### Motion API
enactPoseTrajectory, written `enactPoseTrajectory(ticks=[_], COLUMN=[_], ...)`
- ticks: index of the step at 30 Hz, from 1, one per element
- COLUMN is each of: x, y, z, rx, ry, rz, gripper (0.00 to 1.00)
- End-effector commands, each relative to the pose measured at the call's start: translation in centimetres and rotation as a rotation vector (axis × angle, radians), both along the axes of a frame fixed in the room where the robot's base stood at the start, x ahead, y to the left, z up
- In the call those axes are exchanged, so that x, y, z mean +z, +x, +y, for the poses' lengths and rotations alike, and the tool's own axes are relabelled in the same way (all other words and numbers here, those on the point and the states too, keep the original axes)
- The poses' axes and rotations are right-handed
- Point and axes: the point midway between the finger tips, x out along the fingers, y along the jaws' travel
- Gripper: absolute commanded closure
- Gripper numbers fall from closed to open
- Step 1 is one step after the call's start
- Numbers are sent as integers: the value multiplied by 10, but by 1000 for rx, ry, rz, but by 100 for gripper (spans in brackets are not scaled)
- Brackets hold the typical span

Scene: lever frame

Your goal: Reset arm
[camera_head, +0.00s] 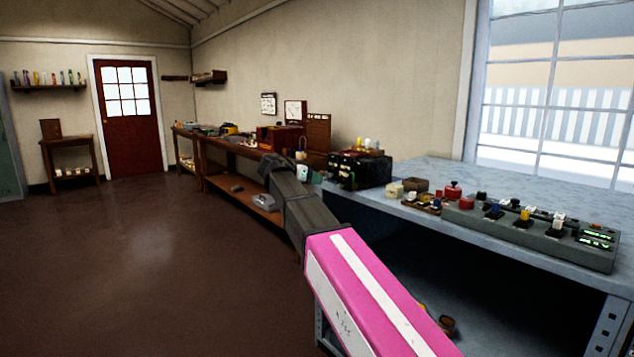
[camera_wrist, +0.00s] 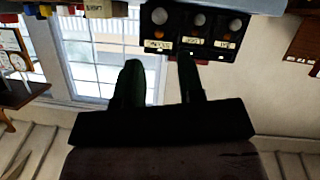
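My arm reaches away from the camera in the head view, with its far end near the wooden bench. In the wrist view my gripper (camera_wrist: 158,62) has its two dark fingers apart, with nothing between them. A long grey lever panel (camera_head: 570,249) with small white, blue, yellow, black and red-topped levers lies on the blue-grey workbench (camera_head: 440,172). A black box (camera_head: 347,171) with white and yellow knobs on top stands at the bench's left end. Its face, with three round dials and labels, shows beyond my fingers in the wrist view (camera_wrist: 199,42), which looks upside down.
Small red, yellow and cream items (camera_head: 425,199) sit between the box and panel. A wooden bench (camera_head: 236,150) with tools runs along the wall to a red door (camera_head: 129,105). A window (camera_head: 560,90) is behind the workbench. The floor (camera_head: 130,250) at left is clear.

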Motion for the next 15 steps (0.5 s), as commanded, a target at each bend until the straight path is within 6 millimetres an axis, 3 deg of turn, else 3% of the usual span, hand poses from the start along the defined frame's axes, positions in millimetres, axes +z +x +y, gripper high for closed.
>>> enactPoseTrajectory(ticks=[8, 11, 15], x=[-5, -26, -81], y=[-1, -5, -17], z=[-3, -12, -36], rx=[3, 16, 59], ry=[2, 14, 53], rz=[12, 60, 194], gripper=[65, 65, 65])
